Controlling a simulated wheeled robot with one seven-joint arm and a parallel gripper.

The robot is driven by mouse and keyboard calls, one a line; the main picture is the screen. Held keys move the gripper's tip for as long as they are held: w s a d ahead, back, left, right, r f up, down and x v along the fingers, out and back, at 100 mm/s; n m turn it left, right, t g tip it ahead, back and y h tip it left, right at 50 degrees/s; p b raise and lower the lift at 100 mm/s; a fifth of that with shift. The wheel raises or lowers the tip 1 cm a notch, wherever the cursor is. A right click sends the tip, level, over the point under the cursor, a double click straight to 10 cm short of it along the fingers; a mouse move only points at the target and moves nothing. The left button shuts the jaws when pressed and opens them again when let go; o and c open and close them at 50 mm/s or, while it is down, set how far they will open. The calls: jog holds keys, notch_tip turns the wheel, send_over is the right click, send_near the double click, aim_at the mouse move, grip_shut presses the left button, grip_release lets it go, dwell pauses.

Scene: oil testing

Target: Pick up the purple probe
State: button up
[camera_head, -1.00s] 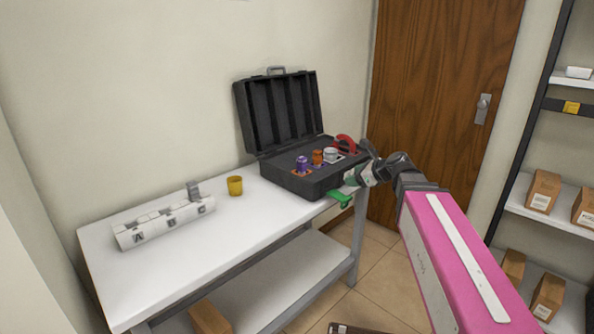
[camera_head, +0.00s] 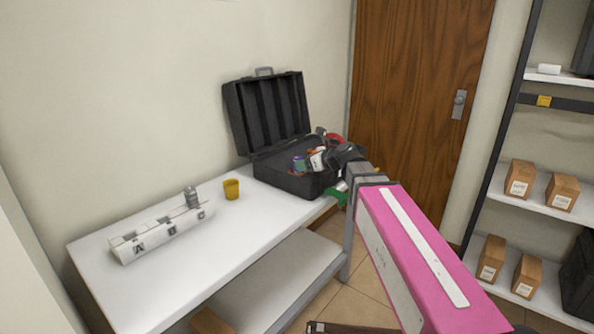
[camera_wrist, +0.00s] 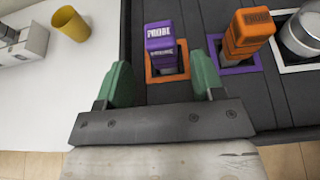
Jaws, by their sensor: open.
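The purple probe (camera_wrist: 160,45) stands upright in an orange-framed slot in the black case (camera_wrist: 190,15). It also shows in the head view (camera_head: 299,163), partly crowded by my arm. My gripper (camera_wrist: 160,66) is open, with its two green fingers to the left and right of the probe's near side. The probe lies in line with the gap, its labelled top just beyond the fingertips. I cannot tell whether either finger touches it.
An orange probe (camera_wrist: 248,32) in a purple frame stands right of the purple one, near my right finger. A silver round item (camera_wrist: 301,36) is further right. A yellow cup (camera_head: 231,189) and a white lettered holder (camera_head: 160,232) are on the white table (camera_head: 200,262).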

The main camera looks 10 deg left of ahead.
jog(key=x, duration=0.5)
jog(key=shift+w+r, duration=0.1)
jog(key=shift+w, duration=0.15)
jog(key=c, duration=1)
